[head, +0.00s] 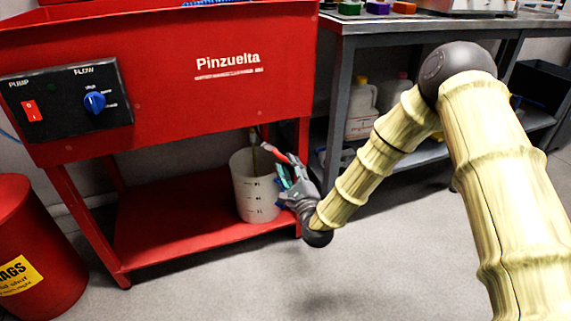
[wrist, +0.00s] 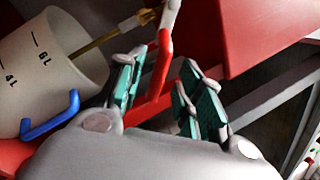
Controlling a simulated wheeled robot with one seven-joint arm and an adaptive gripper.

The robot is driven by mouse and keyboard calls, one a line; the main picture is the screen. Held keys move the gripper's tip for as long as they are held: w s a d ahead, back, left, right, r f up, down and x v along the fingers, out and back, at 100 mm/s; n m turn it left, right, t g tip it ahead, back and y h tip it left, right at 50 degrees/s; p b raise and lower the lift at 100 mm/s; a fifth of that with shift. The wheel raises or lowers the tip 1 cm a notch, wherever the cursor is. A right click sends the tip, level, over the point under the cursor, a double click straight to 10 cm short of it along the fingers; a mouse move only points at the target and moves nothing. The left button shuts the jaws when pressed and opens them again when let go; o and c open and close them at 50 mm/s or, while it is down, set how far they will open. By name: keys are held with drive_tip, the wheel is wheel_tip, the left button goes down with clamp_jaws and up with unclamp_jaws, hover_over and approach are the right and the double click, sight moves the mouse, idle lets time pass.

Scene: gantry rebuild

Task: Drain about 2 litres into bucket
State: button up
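A white bucket (head: 254,190) with dark level marks stands on the red lower shelf under the red washer. In the wrist view, the bucket (wrist: 35,75) is at the left, with a blue handle (wrist: 50,117). A thin yellow-brown streak (wrist: 95,43), seemingly liquid, runs from a pale valve outlet (wrist: 140,19) into the bucket's mouth. I cannot see the level inside. A red lever (wrist: 158,75) hangs from the valve. My gripper (wrist: 162,93) is open, with the lever between its teal-padded fingers, nearer the left one. In the head view, my gripper (head: 287,172) is right beside the bucket.
The red washer (head: 160,75) carries a control panel (head: 66,98) with a red switch and a blue knob. A red bin (head: 30,250) stands at the left. A grey bench (head: 345,55) with jugs on its lower shelf stands at the right. The front floor is clear.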

sight(287, 162)
drive_tip(key=shift+b+x, duration=0.45)
drive_tip(key=shift+x, duration=1.2)
drive_tip(key=shift+c, duration=0.2)
clamp_jaws()
